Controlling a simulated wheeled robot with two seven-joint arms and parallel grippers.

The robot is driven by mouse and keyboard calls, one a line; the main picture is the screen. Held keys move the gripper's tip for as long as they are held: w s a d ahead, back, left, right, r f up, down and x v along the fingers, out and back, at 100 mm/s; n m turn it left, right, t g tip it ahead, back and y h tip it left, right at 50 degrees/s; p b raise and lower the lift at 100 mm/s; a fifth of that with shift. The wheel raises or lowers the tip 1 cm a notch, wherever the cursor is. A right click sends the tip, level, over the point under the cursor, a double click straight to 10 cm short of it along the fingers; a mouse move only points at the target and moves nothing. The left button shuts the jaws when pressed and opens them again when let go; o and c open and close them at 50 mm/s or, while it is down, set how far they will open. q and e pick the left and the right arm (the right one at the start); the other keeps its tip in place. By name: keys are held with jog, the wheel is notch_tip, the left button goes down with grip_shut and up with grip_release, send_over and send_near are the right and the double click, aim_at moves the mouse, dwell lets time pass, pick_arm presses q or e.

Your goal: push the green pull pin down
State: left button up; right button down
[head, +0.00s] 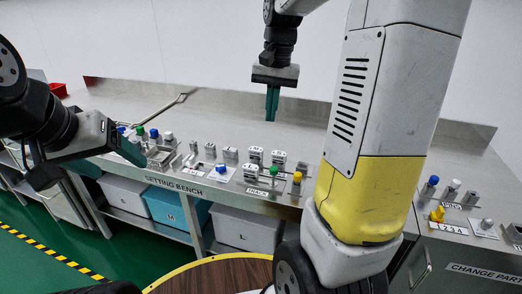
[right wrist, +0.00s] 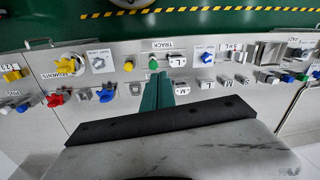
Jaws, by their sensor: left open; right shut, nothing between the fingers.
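A green pull pin (head: 274,170) stands upright on the bench beside the TRACK label, left of a yellow-topped pin. It also shows in the right wrist view (right wrist: 152,62), just beyond my fingertips. My right gripper (head: 272,118) is shut and empty, pointing down above the bench behind the pin. In the right wrist view its fingers (right wrist: 158,80) appear close to the green pin in the picture; the height gap cannot be told. My left gripper (head: 128,148) is open at the left, over the bench's left part.
A blue knob (head: 222,169) and several metal blocks (head: 256,154) stand near the pin. Another green-topped pin (head: 154,133) is further left. Bins (head: 245,228) sit under the bench. My right arm hides the bench right of the yellow-topped pin (head: 297,178).

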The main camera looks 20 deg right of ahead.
jog(key=m+g, duration=0.2)
send_over(274, 167)
jog(key=w, duration=0.2)
notch_tip(274, 167, down, 4)
jog(key=f, duration=0.1)
jog(key=shift+h, duration=0.3)
jog(key=f, duration=0.4)
jog(key=s+f, duration=0.1)
jog(key=f, duration=0.8)
jog(key=shift+s+f, duration=0.3)
jog(key=shift+s, duration=0.05)
jog(key=shift+f, duration=1.25)
jog(key=shift+s, duration=0.1)
